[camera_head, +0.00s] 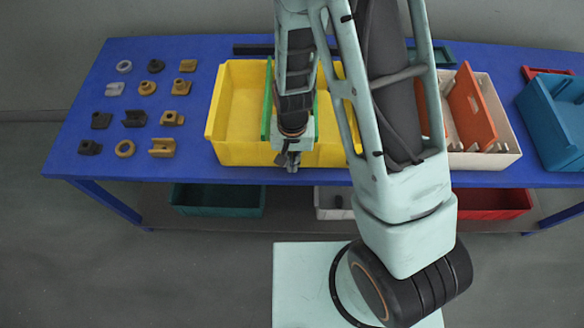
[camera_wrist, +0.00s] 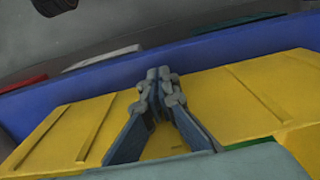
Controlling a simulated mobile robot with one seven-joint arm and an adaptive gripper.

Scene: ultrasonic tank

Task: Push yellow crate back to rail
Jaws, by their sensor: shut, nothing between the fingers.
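The yellow crate (camera_head: 233,100) stands on the blue table, its front wall close to the table's front edge. It has a green divider (camera_head: 266,100) inside. The dark rail (camera_head: 253,49) runs along the back of the table, with a strip of blue between it and the crate. My gripper (camera_head: 291,163) is shut and empty, pointing down at the crate's front wall. In the wrist view the closed fingertips (camera_wrist: 160,76) overlap the yellow crate (camera_wrist: 270,90) and the blue table edge. I cannot tell whether they touch the wall. My arm hides the crate's right part.
A white crate (camera_head: 510,135) with orange dividers stands to the right, partly behind my arm. A blue bin (camera_head: 552,125) is at the far right. Several small parts (camera_head: 147,88) lie in rows on the left. Bins (camera_head: 218,199) sit on the shelf below.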

